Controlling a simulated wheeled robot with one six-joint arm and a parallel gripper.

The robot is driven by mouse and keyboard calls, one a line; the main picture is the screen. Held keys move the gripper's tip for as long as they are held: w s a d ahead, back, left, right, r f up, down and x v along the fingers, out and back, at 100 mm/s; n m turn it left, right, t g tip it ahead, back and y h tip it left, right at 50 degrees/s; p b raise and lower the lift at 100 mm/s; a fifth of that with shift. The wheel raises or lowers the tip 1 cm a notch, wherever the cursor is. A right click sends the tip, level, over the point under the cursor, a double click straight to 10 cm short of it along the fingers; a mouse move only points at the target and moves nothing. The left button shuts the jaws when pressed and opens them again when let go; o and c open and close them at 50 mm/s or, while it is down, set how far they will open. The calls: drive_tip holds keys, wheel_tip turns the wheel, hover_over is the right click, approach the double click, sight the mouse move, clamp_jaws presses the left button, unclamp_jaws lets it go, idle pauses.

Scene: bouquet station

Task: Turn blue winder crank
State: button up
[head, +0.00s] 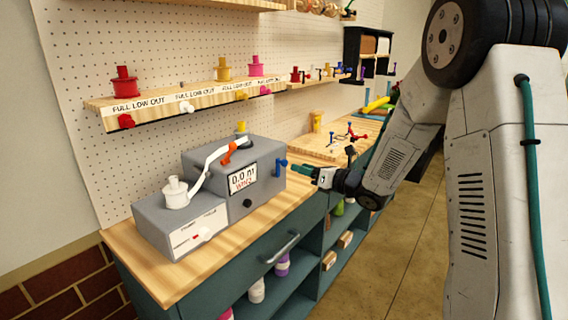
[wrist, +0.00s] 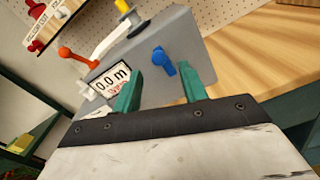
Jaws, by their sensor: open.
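The blue crank (head: 281,164) sticks out from the right side of the grey winder (head: 216,160), which stands on the wooden counter. In the wrist view the blue crank (wrist: 163,61) lies ahead of my gripper (wrist: 161,92), between the lines of its two green fingers and apart from them. In the head view my gripper (head: 303,170) is just right of the crank, open and empty. The winder's display (head: 242,178) reads 0.0 m. A white ribbon runs from a white spool (head: 176,192) on the winder's lower left block up past an orange lever (head: 233,150).
A shelf (head: 190,94) on the pegboard above holds red, yellow and pink spools. The counter (head: 300,185) right of the winder is clear nearby; small coloured pieces (head: 350,135) stand farther back. A drawer handle (head: 283,248) juts from the cabinet front.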

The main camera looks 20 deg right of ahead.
sight(287, 163)
drive_tip(key=x, duration=0.7)
drive_tip(key=shift+w+a, duration=0.25)
drive_tip(key=shift+a, duration=0.1)
clamp_jaws()
